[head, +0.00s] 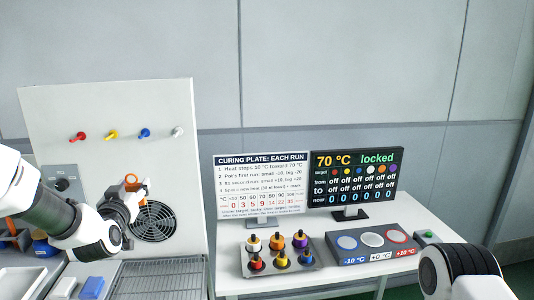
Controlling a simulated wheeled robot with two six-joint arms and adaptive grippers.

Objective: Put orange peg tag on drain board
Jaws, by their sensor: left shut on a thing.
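My left gripper (138,193) is in front of the white upright panel, beside a round black fan grille. It is shut on the orange peg tag (130,180), a small orange piece that shows at the fingertips, partly hidden by them. The slatted metal drain board (152,282) lies flat at the bottom, below the gripper and apart from the tag. My right arm shows at the lower right edge; its gripper is out of view.
Red (78,137), yellow (111,135), blue (145,133) and white (177,131) pegs stick out of the panel (130,105). White and blue blocks (92,287) lie left of the board. A rack of colored pots (277,252), a button plate (372,246) and two screens stand right.

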